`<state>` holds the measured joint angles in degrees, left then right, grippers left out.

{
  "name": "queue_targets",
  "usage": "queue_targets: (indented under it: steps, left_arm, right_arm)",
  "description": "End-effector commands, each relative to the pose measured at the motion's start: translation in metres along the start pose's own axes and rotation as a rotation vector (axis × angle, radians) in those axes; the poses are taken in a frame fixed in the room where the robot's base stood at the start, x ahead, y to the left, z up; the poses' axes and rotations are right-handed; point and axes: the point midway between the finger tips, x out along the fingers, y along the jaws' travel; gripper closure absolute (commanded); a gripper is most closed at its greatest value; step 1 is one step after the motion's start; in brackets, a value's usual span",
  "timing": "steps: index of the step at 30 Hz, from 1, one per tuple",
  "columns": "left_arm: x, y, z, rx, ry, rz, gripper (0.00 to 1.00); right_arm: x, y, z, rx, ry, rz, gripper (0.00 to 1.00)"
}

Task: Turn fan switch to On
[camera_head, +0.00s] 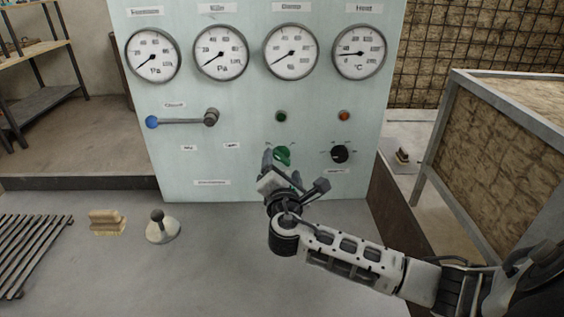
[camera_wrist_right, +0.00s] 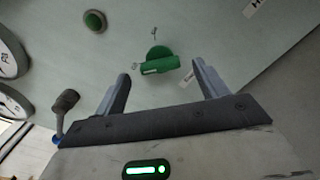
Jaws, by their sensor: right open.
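A green rotary switch (camera_head: 282,155), taken as the fan switch, is on the pale green panel below a green lamp. It also shows in the right wrist view (camera_wrist_right: 158,62), with a handle bar and small labels beside it. My right gripper (camera_head: 281,165) is close in front of the switch and partly covers it. In the right wrist view its two fingers (camera_wrist_right: 161,80) are spread, with the switch just beyond the gap between their tips. Nothing is between the fingers, and I see no contact. The switch's labels are too small to read. My left gripper is out of view.
A black knob (camera_head: 340,154) sits right of the green switch, under an orange lamp (camera_head: 344,116). A lever with a blue ball (camera_head: 152,122) is at left. Round gauges (camera_head: 220,52) line the panel top. A grey-white stand (camera_head: 163,228) is on the table.

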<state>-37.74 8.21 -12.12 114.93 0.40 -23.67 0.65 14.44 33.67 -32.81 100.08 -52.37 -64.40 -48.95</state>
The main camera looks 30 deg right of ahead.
Motion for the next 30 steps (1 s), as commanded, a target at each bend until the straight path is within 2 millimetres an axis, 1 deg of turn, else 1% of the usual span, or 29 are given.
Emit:
queue_targets:
  steps: [1, 3, 6, 15, 17, 18, 20, 30]
  left_arm:
    - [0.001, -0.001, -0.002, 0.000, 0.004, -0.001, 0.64]
    - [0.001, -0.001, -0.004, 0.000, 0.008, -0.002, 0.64]
    - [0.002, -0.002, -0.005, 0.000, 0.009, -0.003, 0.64]
    - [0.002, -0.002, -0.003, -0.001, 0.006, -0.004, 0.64]
    - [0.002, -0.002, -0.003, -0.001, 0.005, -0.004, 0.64]
    - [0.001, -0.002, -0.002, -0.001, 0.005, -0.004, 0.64]
    - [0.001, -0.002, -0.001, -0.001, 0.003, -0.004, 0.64]
    - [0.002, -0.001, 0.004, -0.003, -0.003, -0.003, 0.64]
  right_arm:
    - [0.007, 0.001, 0.000, -0.001, -0.001, 0.001, 0.27]
    - [0.013, 0.000, 0.000, 0.000, 0.000, 0.000, 0.27]
    - [0.018, 0.000, 0.000, 0.001, 0.001, 0.001, 0.27]
    - [0.019, 0.000, -0.001, 0.001, 0.002, 0.000, 0.27]
    - [0.019, 0.000, -0.001, 0.001, 0.002, 0.000, 0.44]
    - [0.019, 0.000, -0.001, 0.001, 0.002, 0.000, 0.55]
    - [0.019, 0.000, -0.001, 0.001, 0.002, 0.000, 0.72]
    - [0.019, -0.001, -0.001, 0.032, 0.001, -0.001, 0.72]
